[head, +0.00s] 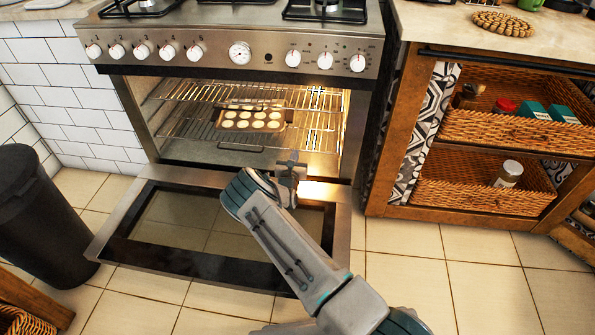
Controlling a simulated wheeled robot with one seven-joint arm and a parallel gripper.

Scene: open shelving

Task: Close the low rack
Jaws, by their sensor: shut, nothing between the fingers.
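The oven is open, with its door (222,232) folded down flat in front. Inside are two wire racks. The low rack (307,138) carries a muffin tray (250,119) with pale round items in it. The upper rack (230,92) is empty. My gripper (292,163) is at the oven mouth, over the inner edge of the open door and just in front of the low rack's right half. Its fingers are small here and look shut and empty. Whether it touches the rack's front edge I cannot tell. My arm hides part of the door.
A black bin (38,215) stands left of the oven door. A wooden shelf unit (400,120) with wicker baskets (480,190) stands to the right. Tiled floor (440,270) is free in front of the shelf. Knobs and burners are above the oven.

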